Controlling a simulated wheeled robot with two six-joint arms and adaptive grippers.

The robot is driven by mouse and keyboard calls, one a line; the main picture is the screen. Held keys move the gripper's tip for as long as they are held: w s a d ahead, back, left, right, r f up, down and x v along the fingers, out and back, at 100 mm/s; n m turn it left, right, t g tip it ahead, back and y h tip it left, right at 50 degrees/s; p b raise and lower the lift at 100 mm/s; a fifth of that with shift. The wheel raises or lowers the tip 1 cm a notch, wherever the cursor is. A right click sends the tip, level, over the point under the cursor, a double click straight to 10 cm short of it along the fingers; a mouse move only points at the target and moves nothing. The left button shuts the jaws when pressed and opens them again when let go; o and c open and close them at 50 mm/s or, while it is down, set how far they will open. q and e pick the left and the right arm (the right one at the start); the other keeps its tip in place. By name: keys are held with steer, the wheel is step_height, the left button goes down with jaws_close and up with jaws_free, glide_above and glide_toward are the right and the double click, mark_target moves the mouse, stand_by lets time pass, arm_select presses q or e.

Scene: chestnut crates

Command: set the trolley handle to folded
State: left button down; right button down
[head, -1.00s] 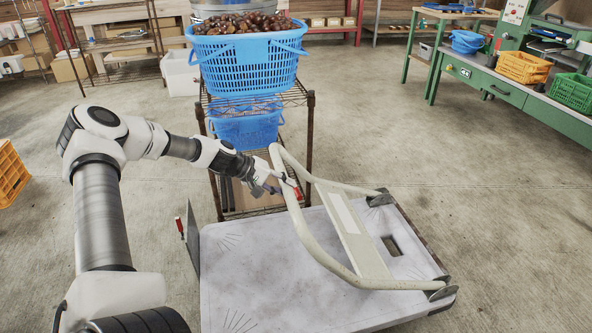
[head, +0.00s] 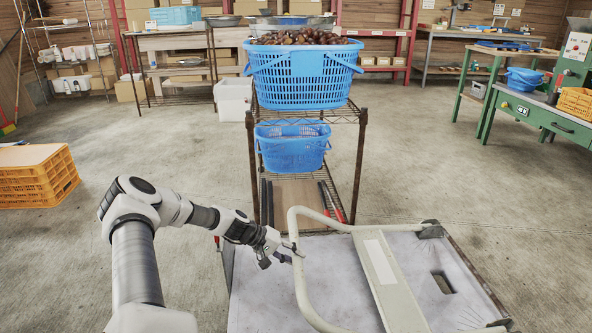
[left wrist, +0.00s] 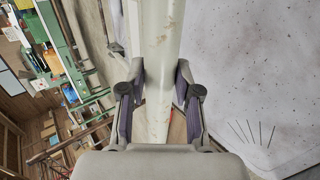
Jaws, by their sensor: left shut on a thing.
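The trolley handle (head: 303,275) is a cream tubular loop with a crossbar plate (head: 379,260). It is hinged at the right edge of the grey trolley deck (head: 265,300) and lies tilted low over it; whether it touches the deck I cannot tell. My left gripper (head: 289,251) is shut on the tube at the loop's free end. The left wrist view shows the scuffed tube (left wrist: 160,50) between the two fingers of the gripper (left wrist: 158,95). The near part of the handle is cut off at the bottom of the head view. My right gripper is not in view.
Behind the trolley stands a wire rack (head: 362,150) with a blue basket (head: 305,85) of chestnuts and another blue basket (head: 292,150) below. Red-handled tools (head: 331,201) lie on its low shelf. Orange crates (head: 35,180) stand at left. Open floor lies on both sides.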

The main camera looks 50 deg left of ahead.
arm_select(q)
steer(key=shift+s+a+f, duration=0.1)
steer(key=shift+s+f, duration=0.05)
steer(key=shift+f, duration=0.1)
